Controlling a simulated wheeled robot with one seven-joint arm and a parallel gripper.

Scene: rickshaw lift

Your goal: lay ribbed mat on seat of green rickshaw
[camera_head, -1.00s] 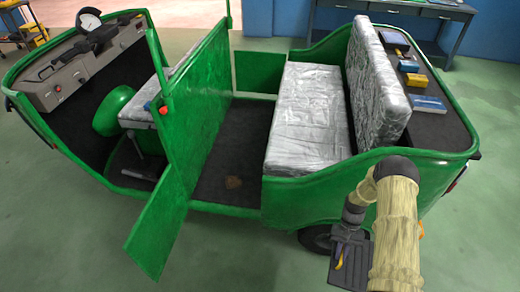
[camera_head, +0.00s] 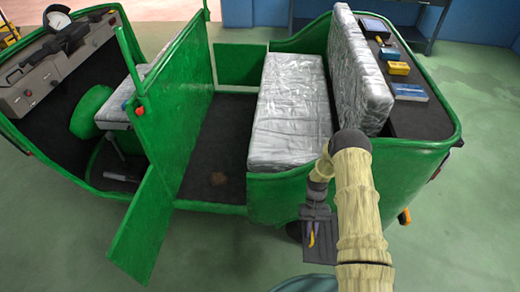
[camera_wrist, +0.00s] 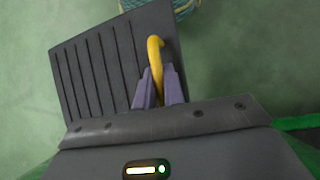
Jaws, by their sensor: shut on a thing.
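The ribbed mat (camera_head: 323,252) is a dark grey panel with a yellow loop. In the wrist view the mat (camera_wrist: 92,78) shows its parallel ribs, and the purple fingers of my gripper (camera_wrist: 160,88) are shut on its yellow loop (camera_wrist: 155,52). My gripper hangs low outside the near side of the green rickshaw (camera_head: 280,200), in front of the seat's near end. The seat (camera_head: 290,110) is a long cushion wrapped in crinkled silver plastic, with nothing lying on it.
The seat's upright backrest (camera_head: 357,75) stands to its right. Behind it a dark rear shelf (camera_head: 420,118) holds yellow and blue boxes. The rickshaw's side panel rises between the mat and the seat. A green door (camera_head: 145,225) stands open at left. A teal object (camera_head: 305,285) is at the bottom edge.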

